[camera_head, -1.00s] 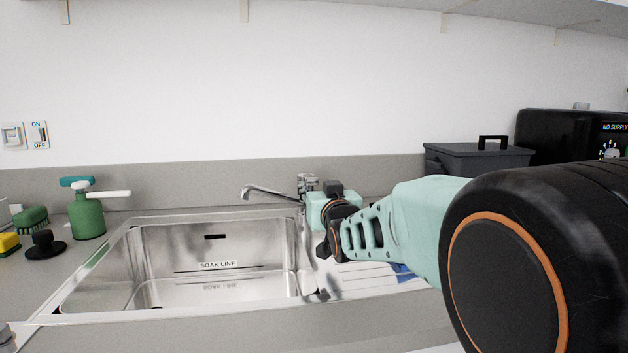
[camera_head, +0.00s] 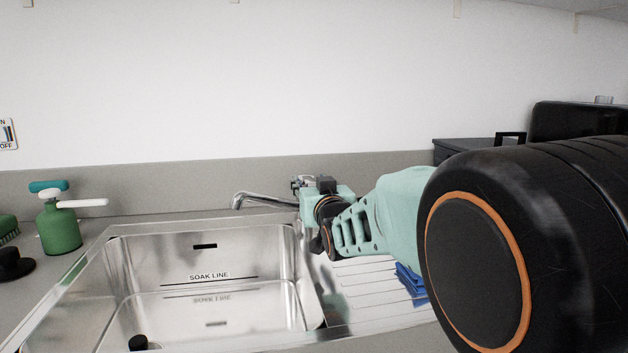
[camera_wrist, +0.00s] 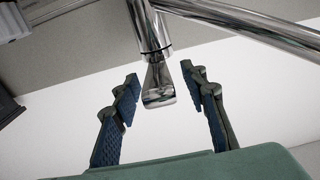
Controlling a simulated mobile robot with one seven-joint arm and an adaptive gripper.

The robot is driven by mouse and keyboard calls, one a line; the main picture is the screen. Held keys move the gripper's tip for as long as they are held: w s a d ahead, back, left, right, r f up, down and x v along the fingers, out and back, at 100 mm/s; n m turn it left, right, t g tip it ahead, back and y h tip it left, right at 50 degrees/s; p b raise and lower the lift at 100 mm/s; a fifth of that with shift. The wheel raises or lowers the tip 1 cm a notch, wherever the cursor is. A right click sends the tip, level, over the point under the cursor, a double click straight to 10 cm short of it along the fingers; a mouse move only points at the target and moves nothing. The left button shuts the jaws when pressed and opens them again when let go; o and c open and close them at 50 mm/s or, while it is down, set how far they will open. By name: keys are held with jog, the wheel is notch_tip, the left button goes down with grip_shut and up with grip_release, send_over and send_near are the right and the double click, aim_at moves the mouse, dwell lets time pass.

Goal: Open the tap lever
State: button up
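The chrome tap stands behind the sink, and its spout (camera_head: 262,198) reaches left over the basin in the head view. In the wrist view the tap's lever (camera_wrist: 158,84) is a short flat chrome piece at the end of the tap body (camera_wrist: 148,28). My gripper (camera_wrist: 160,75) is open, with one blue-padded finger on each side of the lever. Gaps show between the lever and both fingers, so neither appears to touch it. In the head view my arm hides the fingers and most of the tap body.
The steel sink (camera_head: 205,320) lies left of my arm, with a ribbed drainboard (camera_head: 370,285) and blue cloth (camera_head: 410,284) on its right. A green bottle (camera_head: 59,230) stands left of the sink. A dark grey box (camera_head: 470,146) stands behind my arm at right.

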grip_shut()
dwell(0.3)
